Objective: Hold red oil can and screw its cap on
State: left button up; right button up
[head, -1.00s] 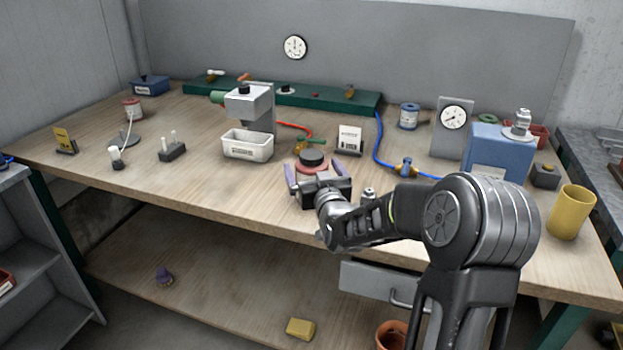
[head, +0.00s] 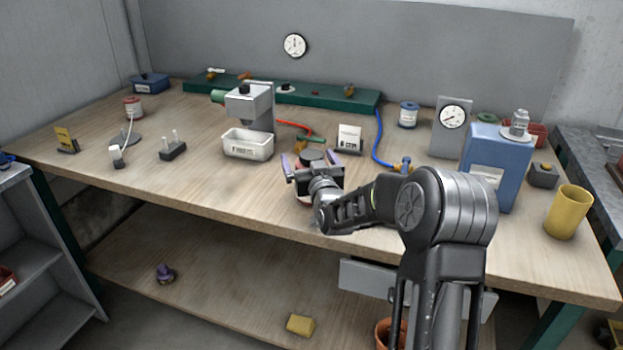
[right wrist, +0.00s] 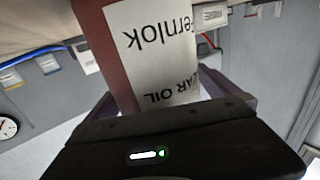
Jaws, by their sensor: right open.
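The red oil can stands near the front middle of the bench, mostly hidden behind my right gripper (head: 311,161) in the head view. Its round black top (head: 312,154) shows between the fingertips; I cannot tell whether this is a cap or how it sits. In the right wrist view the can (right wrist: 96,28) has a white label (right wrist: 160,50) with upside-down lettering including "OIL". My right gripper (right wrist: 172,95) is open, its purple-grey fingers on either side of the can. My left gripper is in neither view.
A white bin (head: 247,145) under a grey device stands left of the can. A white card (head: 349,139), a blue hose (head: 379,140) and a blue box (head: 495,165) are behind and right. The bench front left of the can is clear.

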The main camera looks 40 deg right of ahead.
jog(key=shift+c, duration=0.2)
jog(key=c, duration=2)
notch_tip(320, 180, up, 10)
jog(key=shift+r+b, duration=0.1)
jog(key=shift+b, duration=0.2)
jog(key=o, duration=1.4)
jog(key=c, duration=1.5)
